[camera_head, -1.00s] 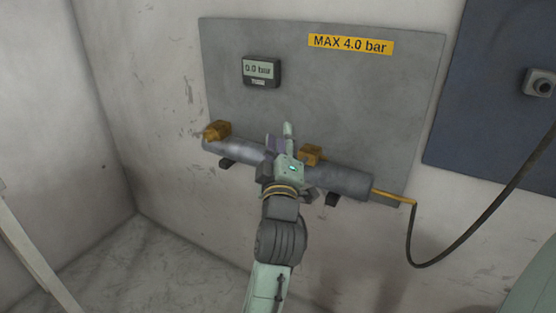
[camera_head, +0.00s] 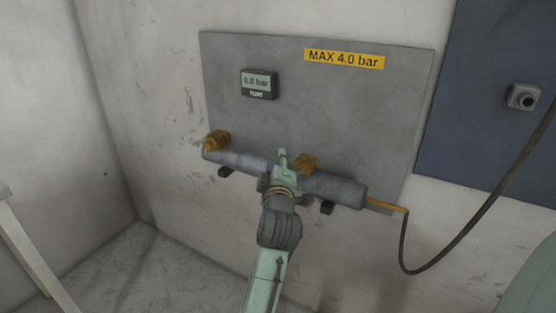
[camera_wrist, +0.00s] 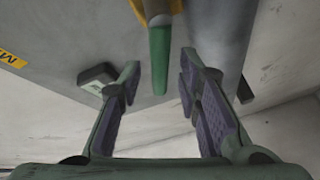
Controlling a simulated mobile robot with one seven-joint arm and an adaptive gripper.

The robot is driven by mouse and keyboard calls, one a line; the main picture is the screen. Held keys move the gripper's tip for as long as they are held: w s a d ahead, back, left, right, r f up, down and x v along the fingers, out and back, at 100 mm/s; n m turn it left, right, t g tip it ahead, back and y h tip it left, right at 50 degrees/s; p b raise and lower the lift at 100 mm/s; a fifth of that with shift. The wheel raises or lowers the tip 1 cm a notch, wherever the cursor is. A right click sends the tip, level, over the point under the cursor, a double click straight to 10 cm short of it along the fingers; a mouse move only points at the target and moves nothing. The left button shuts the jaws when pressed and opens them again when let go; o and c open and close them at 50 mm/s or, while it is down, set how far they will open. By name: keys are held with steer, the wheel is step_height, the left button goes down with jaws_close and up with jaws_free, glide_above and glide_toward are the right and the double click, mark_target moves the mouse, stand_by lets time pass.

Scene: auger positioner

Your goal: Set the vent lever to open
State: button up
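The vent lever appears to be the green handle (camera_wrist: 160,60) hanging from a brass valve body (camera_wrist: 158,8) in the wrist view. My gripper (camera_wrist: 159,78) is open, with one purple-padded finger on each side of the handle. There is a visible gap on both sides, though the depth between handle and fingers is hard to judge. In the head view my gripper (camera_head: 284,168) is in front of the grey pipe (camera_head: 335,188), just left of a brass fitting (camera_head: 306,163). My gripper and wrist hide part of the pipe there.
A gauge (camera_head: 259,83) reading 0.0 bar and a yellow MAX 4.0 bar label (camera_head: 344,59) are on the grey panel (camera_head: 330,110). Another brass fitting (camera_head: 216,141) is at the pipe's left end. A dark hose (camera_head: 490,215) hangs at the right.

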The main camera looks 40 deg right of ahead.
steer(key=shift+w+d, duration=0.15)
steer(key=shift+w, duration=0.1)
steer(key=shift+c, duration=0.5)
jaws_close()
stand_by(0.4)
